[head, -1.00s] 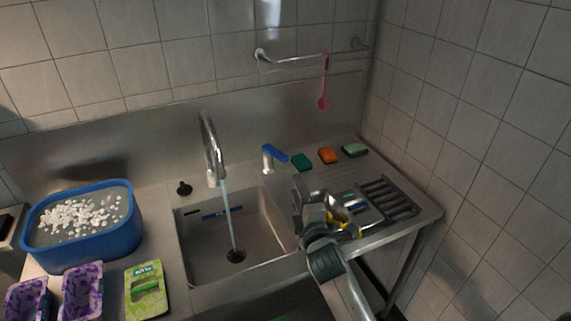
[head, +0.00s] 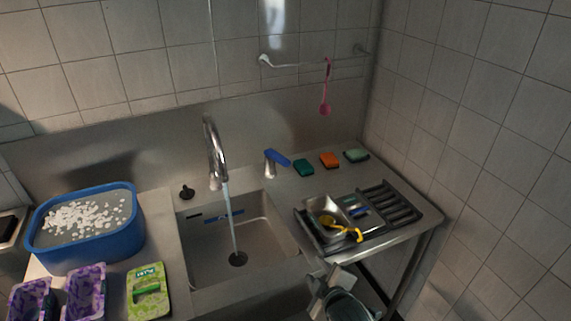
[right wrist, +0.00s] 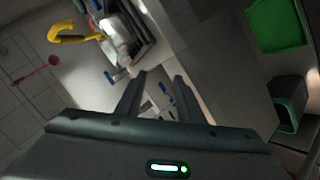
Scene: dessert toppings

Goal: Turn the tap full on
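The tap (head: 214,150) is a curved metal spout over the sink, and a thin stream of water runs from it into the basin (head: 205,250). Its blue lever handle (head: 277,158) sits on a short metal post to the right of the spout. My right gripper (head: 330,284) is low in the head view, in front of the sink's right front corner, well away from the handle and empty. In the right wrist view its two fingers (right wrist: 155,90) stand apart with nothing between them. My left gripper is not in view.
A drying rack (head: 395,205) with a metal tray (head: 325,207) and a yellow-handled tool (head: 345,231) stands right of the sink. Several sponges (head: 329,160) lie behind it. A blue tub (head: 110,240) of white pieces is at left. A pink spoon (head: 325,90) hangs from the rail.

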